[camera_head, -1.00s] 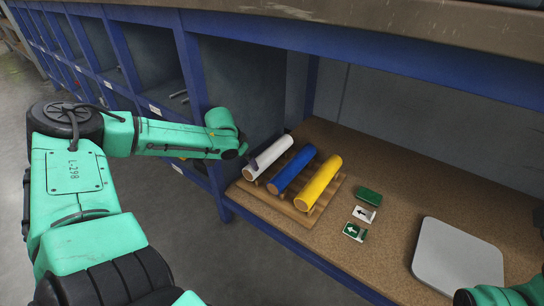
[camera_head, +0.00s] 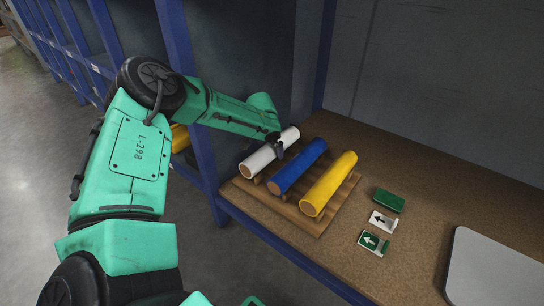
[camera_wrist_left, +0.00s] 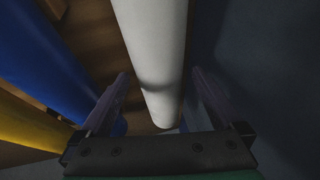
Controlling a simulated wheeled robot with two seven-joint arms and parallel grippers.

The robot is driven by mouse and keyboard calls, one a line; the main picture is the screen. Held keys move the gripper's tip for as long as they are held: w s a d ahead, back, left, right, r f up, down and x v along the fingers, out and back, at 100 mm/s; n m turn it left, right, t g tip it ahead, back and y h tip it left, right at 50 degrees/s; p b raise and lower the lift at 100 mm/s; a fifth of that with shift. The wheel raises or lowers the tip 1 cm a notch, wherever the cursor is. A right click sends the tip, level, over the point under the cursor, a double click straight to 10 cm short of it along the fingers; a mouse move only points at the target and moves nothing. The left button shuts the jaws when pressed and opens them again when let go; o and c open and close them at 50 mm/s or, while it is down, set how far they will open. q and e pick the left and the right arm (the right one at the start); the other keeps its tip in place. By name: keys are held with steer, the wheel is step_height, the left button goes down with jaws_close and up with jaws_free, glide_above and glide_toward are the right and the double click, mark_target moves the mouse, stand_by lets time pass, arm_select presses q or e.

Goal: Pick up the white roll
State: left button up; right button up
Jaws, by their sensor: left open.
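The white roll (camera_head: 262,158) lies in the leftmost slot of a wooden rack (camera_head: 310,222), left of a blue roll (camera_head: 297,168) and a yellow roll (camera_head: 329,184). My left gripper (camera_head: 279,149) is over the far half of the white roll and hides a little of it. In the left wrist view, the white roll (camera_wrist_left: 157,50) runs between the two spread fingers of my left gripper (camera_wrist_left: 155,88). The fingers are open, with a gap on each side of the roll. My right gripper is not in view.
The blue roll (camera_wrist_left: 45,60) and yellow roll (camera_wrist_left: 25,125) lie close beside it in the wrist view. A dark wall stands on the other side. Small green and white signs (camera_head: 382,222) and a grey plate (camera_head: 495,270) lie right of the rack. A blue post (camera_head: 190,100) stands left.

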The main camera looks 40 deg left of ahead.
arm_select(q)
steer(key=shift+x, duration=1.05)
steer(key=shift+r, duration=0.15)
steer(key=shift+s, duration=0.1)
steer(key=shift+c, duration=0.6)
jaws_close()
steer(key=shift+r, duration=0.1)
